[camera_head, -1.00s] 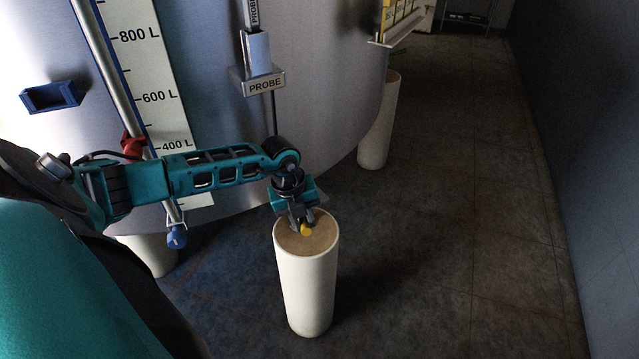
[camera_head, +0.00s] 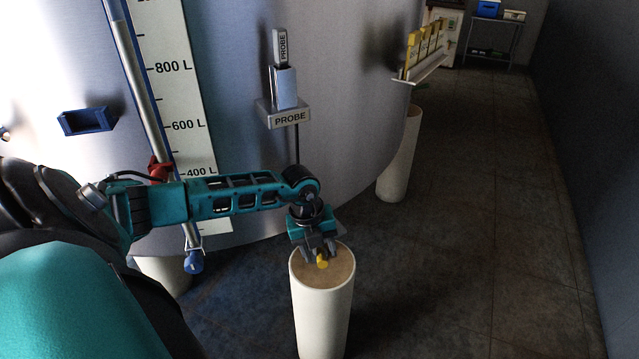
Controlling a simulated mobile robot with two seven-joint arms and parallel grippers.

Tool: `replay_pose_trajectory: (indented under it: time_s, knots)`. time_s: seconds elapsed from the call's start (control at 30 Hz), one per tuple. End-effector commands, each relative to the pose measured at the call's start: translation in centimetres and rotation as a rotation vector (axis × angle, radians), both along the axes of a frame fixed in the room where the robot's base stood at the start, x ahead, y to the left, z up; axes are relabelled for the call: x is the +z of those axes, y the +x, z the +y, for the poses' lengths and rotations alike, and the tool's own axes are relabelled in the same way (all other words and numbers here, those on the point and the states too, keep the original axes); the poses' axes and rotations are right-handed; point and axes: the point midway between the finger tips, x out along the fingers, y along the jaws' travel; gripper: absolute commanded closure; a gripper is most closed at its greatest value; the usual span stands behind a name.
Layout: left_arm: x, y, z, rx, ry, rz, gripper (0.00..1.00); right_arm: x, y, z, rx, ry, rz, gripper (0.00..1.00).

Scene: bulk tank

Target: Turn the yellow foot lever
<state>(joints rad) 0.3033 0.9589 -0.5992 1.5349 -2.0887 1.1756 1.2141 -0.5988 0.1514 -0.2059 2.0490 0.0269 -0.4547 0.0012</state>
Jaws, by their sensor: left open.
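The yellow foot lever (camera_head: 321,261) shows as a small yellow piece at the top of a white cylindrical post (camera_head: 319,308) with a brown top. My left gripper (camera_head: 320,253) points down over the post top, its fingers open on either side of the yellow piece. The fingers hide part of the lever, and I cannot tell whether they touch it. My right gripper does not show.
The large metal tank (camera_head: 350,150) stands behind, with a litre scale (camera_head: 178,90), a PROBE bracket (camera_head: 284,114) and a blue holder (camera_head: 87,121). Another white leg (camera_head: 397,165) stands at right. A shelf with yellow items (camera_head: 425,66) juts from the tank. Floor at right is clear.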

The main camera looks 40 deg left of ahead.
Motion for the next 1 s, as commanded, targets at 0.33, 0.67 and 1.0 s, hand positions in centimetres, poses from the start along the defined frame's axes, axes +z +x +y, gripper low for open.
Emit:
replay_pose_trajectory:
  time_s: [0.33,0.67,1.0]
  knots:
    - [7.4,-1.1,1.0,-0.001,0.005,-0.002,0.49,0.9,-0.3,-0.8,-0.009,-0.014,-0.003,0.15]
    - [11.6,-1.8,1.4,0.0,0.002,0.0,0.49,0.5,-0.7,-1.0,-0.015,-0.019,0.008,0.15]
    - [11.9,-1.9,1.4,0.001,0.002,0.0,0.49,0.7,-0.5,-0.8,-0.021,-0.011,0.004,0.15]
